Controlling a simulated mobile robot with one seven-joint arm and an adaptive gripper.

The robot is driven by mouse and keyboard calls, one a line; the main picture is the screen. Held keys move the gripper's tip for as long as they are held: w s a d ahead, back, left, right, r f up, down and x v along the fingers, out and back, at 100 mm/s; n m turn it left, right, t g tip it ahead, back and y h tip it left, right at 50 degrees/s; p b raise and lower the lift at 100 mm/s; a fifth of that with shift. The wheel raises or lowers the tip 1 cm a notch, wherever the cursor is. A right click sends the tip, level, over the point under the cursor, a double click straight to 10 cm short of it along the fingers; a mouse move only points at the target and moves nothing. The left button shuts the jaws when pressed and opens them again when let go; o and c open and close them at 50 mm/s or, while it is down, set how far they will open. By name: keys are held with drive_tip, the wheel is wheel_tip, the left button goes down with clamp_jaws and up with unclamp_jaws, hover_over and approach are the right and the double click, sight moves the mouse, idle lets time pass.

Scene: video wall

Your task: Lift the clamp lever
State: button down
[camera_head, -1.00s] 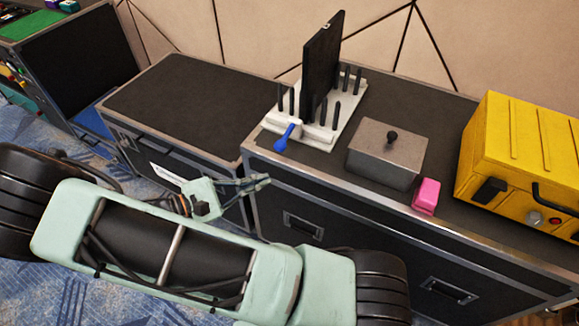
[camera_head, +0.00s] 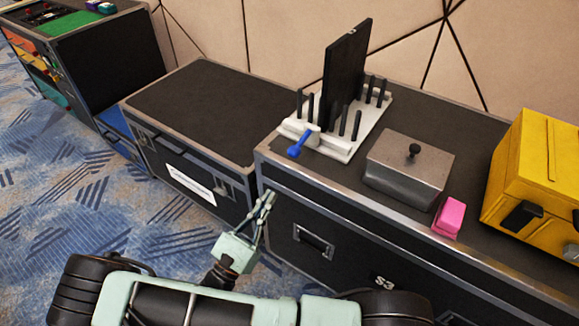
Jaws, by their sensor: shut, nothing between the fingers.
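The clamp lever (camera_head: 299,147) is blue and sits at the front left corner of a white pegged base (camera_head: 342,148). It slants down toward the case's front edge. A thin black panel (camera_head: 346,72) stands upright on the base among several black pegs. My gripper (camera_head: 268,197) is shut and empty. It is in front of the black case, below and to the left of the lever in the picture, clear of it. The fingers point up in the picture.
A grey lidded box (camera_head: 408,170), a pink block (camera_head: 449,217) and a yellow case (camera_head: 535,175) stand right of the base on the black flight case (camera_head: 320,210). A lower case (camera_head: 215,108) at left has a clear top.

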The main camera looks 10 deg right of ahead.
sight(289, 154)
drive_tip(key=x, duration=1)
drive_tip(key=shift+b, duration=0.35)
drive_tip(key=shift+r, duration=0.15)
drive_tip(key=shift+s+a+r+p, duration=0.1)
drive_tip(key=shift+s+r+p, duration=0.05)
drive_tip(key=shift+p, duration=0.7)
drive_tip(key=shift+r+g+y+p, duration=0.2)
drive_tip(key=shift+g+y+p, duration=0.2)
drive_tip(key=shift+p, duration=0.05)
drive_tip(key=r+p, duration=0.1)
drive_tip(key=p, duration=0.1)
drive_tip(key=r+g+y+p, duration=0.1)
drive_tip(key=p, duration=0.1)
drive_tip(key=r+p, duration=0.1)
drive_tip(key=p, duration=0.2)
drive_tip(key=shift+s+a+g+y, duration=0.3)
wheel_tip(289, 154, up, 2)
drive_tip(key=g+y+p, duration=0.2)
drive_tip(key=p, duration=0.4)
drive_tip(key=shift+s+a, duration=0.1)
drive_tip(key=shift+s, duration=0.05)
drive_tip(key=shift+r+p, duration=0.35)
drive_tip(key=shift+r, duration=0.1)
